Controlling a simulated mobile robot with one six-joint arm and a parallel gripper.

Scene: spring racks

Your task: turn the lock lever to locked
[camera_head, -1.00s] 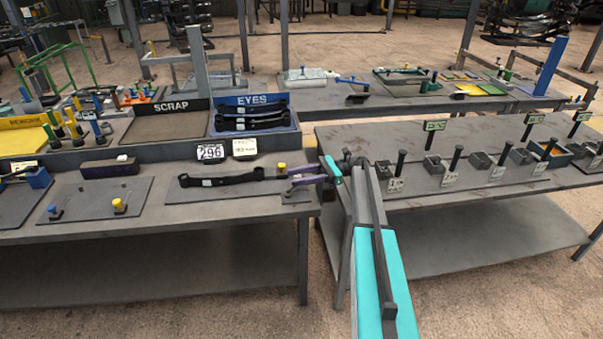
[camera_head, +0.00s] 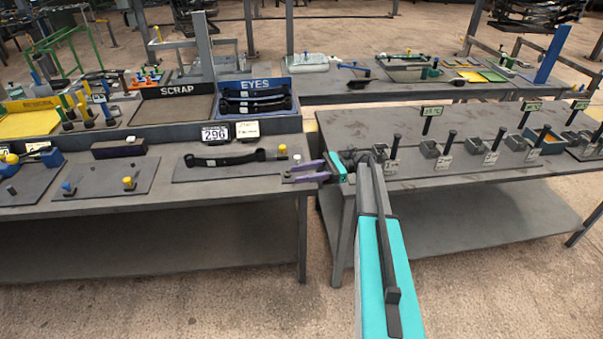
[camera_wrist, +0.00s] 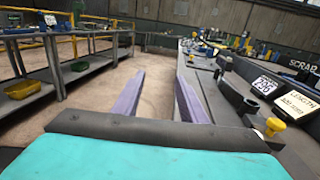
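A yellow knob (camera_head: 283,150) stands at the right end of a dark plate, beside a black leaf spring (camera_head: 225,159). It may belong to the lock lever, but I cannot tell. In the wrist view the yellow knob (camera_wrist: 275,126) is at the lower right, outside the fingers. My gripper (camera_head: 303,172) has purple fingers and points left over the plate's right end, close to the knob. In the wrist view my gripper (camera_wrist: 160,80) is open, with nothing between its fingers. The lever's setting is too small to read.
The 296 sign (camera_head: 215,133) and a written card (camera_head: 247,129) stand behind the plate. Behind are the SCRAP bin (camera_head: 175,91) and the EYES bin (camera_head: 252,85). A right-hand bench (camera_head: 400,125) carries several posts and small boxes. Floor shows between the benches.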

